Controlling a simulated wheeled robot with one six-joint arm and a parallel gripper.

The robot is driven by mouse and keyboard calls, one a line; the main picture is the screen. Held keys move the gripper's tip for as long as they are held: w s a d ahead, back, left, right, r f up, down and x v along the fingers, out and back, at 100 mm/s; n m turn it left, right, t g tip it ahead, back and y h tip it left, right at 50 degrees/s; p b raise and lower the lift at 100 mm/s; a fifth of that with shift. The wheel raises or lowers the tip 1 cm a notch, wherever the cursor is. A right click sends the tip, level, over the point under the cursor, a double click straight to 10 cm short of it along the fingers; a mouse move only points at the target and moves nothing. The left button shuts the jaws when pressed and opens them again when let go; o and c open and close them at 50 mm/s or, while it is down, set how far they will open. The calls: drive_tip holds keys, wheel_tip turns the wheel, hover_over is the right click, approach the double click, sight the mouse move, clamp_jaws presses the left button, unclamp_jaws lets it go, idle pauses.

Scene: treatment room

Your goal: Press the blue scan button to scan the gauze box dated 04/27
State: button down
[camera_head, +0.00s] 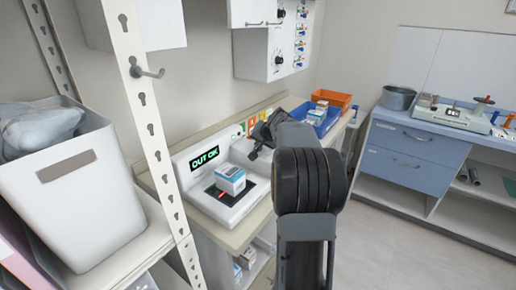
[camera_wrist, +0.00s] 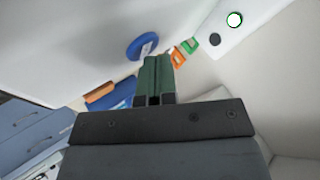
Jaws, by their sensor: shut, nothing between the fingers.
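A small white and blue box (camera_head: 231,181) sits on the dark plate of the white scanner (camera_head: 240,207); its date is too small to read. The scanner's display (camera_head: 205,157) shows "OUT OK" in green. A round blue button (camera_wrist: 142,46) with a pale mark shows just beyond my fingertips in the wrist view; I cannot pick it out in the head view. My gripper (camera_head: 254,153) is shut and empty, above the counter and behind the box. Its fingers (camera_wrist: 153,80) are together in the wrist view; contact with the button cannot be told.
Coloured squares (camera_wrist: 179,57) are beside the blue button. A blue tray of boxes (camera_head: 318,121) and an orange bin (camera_head: 333,98) stand farther along the counter. A perforated white post (camera_head: 150,120) and a large bin (camera_head: 75,190) stand at left. Open floor (camera_head: 385,250) lies at right.

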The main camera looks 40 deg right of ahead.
drive_tip(key=shift+r+p, duration=0.55)
drive_tip(key=shift+r, duration=0.25)
drive_tip(key=shift+r+p, duration=1.9)
drive_tip(key=shift+r, duration=0.65)
drive_tip(key=shift+f, duration=0.1)
